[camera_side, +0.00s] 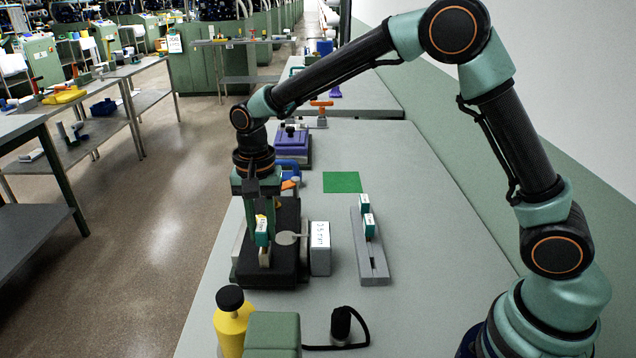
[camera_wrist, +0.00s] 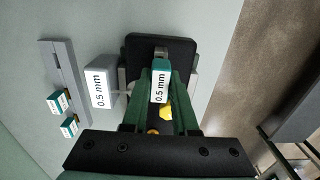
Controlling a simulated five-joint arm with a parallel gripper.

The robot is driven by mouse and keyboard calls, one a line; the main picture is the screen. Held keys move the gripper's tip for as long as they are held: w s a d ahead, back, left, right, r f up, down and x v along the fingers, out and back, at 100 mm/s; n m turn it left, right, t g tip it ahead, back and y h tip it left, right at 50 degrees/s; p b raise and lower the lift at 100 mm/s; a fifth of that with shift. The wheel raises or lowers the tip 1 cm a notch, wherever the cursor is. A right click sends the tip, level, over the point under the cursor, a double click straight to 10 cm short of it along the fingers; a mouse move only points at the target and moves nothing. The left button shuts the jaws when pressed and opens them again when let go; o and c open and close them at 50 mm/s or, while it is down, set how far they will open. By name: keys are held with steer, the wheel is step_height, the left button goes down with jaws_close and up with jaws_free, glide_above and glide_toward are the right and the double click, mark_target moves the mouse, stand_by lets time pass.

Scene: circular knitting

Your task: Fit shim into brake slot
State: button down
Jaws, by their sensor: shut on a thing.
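A shim with a teal cap and a 0.5 mm label (camera_wrist: 160,86) is between the fingers of my gripper (camera_wrist: 161,97), which is shut on it. In the side view the shim (camera_side: 262,232) hangs upright below my gripper (camera_side: 262,215), over the black brake unit (camera_side: 285,272). The brake unit also shows in the wrist view (camera_wrist: 143,45), with a metal piece (camera_wrist: 161,52) just ahead of the shim. I cannot tell whether the shim's lower end is in the slot. Two more teal-capped shims (camera_side: 364,203) stand in the grey rack (camera_side: 372,262).
A grey block labelled 0.5 mm (camera_side: 320,258) stands just right of the brake unit. A green mat (camera_side: 342,182) lies behind. A yellow bottle (camera_side: 232,325), a green box (camera_side: 273,332) and a black corded object (camera_side: 341,324) are in front. The bench right of the rack is clear.

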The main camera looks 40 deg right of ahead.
mark_target(262, 225)
steer(key=shift+f, duration=0.45)
steer(key=c, duration=0.6)
jaws_free()
step_height(262, 225, up, 12)
